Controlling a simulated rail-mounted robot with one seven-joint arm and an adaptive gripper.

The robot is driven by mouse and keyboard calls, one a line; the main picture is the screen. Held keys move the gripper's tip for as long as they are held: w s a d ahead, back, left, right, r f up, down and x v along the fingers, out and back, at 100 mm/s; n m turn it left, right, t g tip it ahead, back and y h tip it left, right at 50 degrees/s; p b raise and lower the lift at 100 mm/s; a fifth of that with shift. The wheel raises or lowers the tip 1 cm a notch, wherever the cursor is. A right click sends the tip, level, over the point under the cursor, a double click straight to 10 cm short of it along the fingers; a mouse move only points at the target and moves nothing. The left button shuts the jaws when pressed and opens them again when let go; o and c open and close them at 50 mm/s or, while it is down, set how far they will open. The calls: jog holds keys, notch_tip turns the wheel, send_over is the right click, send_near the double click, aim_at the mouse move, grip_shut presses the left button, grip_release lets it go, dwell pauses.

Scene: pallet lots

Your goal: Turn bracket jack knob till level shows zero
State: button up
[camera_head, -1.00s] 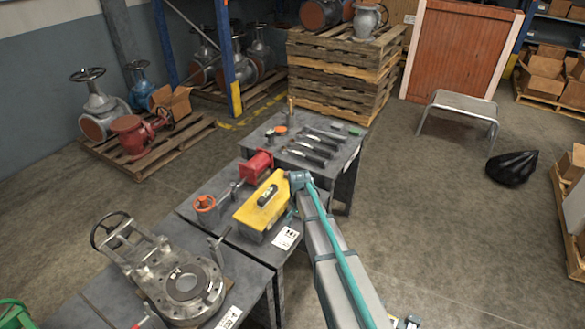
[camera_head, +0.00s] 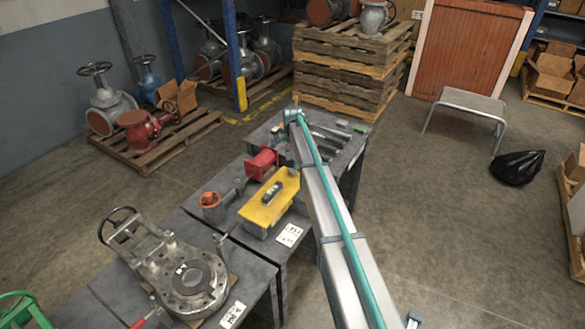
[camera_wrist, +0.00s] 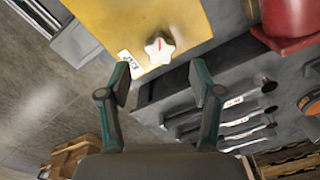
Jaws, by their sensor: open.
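The yellow bracket (camera_head: 254,213) sits on the grey workbench in the head view, with a small dark level (camera_head: 273,191) on its top. The level's bubble is too small to read. In the wrist view the yellow bracket (camera_wrist: 192,18) shows at the top, with a white star-shaped knob (camera_wrist: 160,48) bearing a red mark, and a white tag beside it. My gripper (camera_wrist: 160,84) is open and empty, its two teal fingers apart. The knob lies beyond the fingertips, between their lines, and looks untouched. In the head view my gripper is not distinguishable beyond my arm.
A red fixture (camera_head: 262,163) stands just behind the bracket, and an orange handwheel (camera_head: 210,199) to its left. A large grey valve (camera_head: 180,280) fills the near bench. Open floor lies right of the benches.

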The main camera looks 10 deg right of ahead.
aim_at(293, 170)
jog(key=shift+f+p, duration=0.5)
jog(key=shift+f, duration=1.9)
jog(key=c, duration=1.1)
